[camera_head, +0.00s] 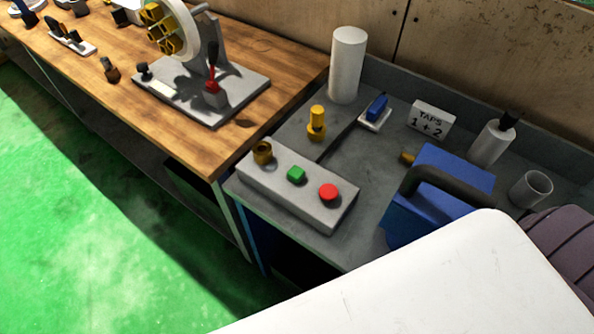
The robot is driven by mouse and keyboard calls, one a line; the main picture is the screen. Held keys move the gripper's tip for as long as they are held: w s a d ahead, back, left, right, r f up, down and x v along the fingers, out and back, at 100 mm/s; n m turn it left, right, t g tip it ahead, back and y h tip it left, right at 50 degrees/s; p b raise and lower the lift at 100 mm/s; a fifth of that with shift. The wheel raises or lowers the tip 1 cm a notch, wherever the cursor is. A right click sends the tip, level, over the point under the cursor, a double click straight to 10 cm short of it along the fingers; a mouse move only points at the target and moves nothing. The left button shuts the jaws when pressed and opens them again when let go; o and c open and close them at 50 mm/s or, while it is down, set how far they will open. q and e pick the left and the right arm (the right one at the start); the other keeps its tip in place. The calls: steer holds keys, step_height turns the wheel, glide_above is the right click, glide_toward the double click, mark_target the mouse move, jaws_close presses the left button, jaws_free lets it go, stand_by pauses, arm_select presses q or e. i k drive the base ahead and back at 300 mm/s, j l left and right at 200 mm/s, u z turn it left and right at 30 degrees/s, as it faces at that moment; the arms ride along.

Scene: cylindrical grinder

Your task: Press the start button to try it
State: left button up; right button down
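A grey control box (268,188) lies near the front edge of the grey bench. I see no lettering on the box that names the start button. Neither gripper is in the head view. Nothing touches the buttons.
A blue box with a dark handle (439,190) stands right of the control box. A wooden bench (262,52) with a wheel device is left. Green floor (90,240) is clear. A large white surface fills the lower right.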

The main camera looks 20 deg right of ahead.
mark_target(296, 173)
steer(key=k+j+z, duration=0.1)
steer(key=j, duration=0.25)
steer(key=k+j, duration=0.1)
steer(key=j, duration=0.3)
steer(key=j+z, duration=0.15)
steer(key=j, duration=0.2)
steer(key=k+j, duration=0.2)
steer(key=j, duration=0.15)
steer(key=i+z, duration=0.05)
